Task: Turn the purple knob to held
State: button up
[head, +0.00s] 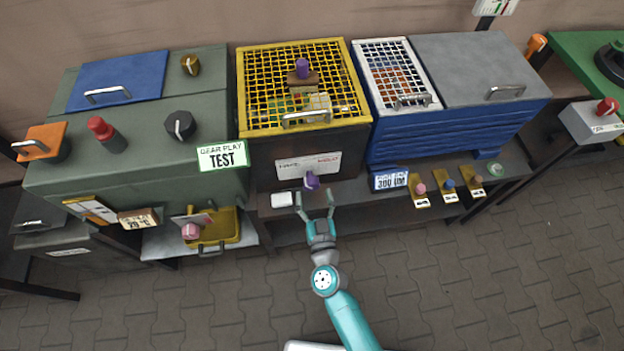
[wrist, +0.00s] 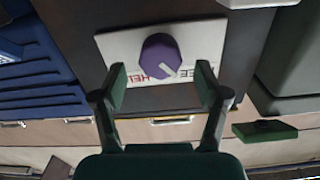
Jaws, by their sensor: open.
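In the wrist view the knob (wrist: 159,53) shows a white pointer line aimed to the lower right. Red letters beginning "HE" show below the knob, and dark letters ending "EE" to its right; the rest is covered. My gripper (head: 314,200) is open just in front of the knob. In the wrist view its fingers (wrist: 161,88) are spread on either side below the knob, not touching it.
A white block (head: 281,199) lies on the shelf left of my gripper. A blue display (head: 390,181) and several small knobs on yellow plates are to the right. The paved floor is clear.

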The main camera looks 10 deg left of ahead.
aim_at(312, 188)
jog(key=shift+x, duration=2.7)
jog(key=c, duration=1.2)
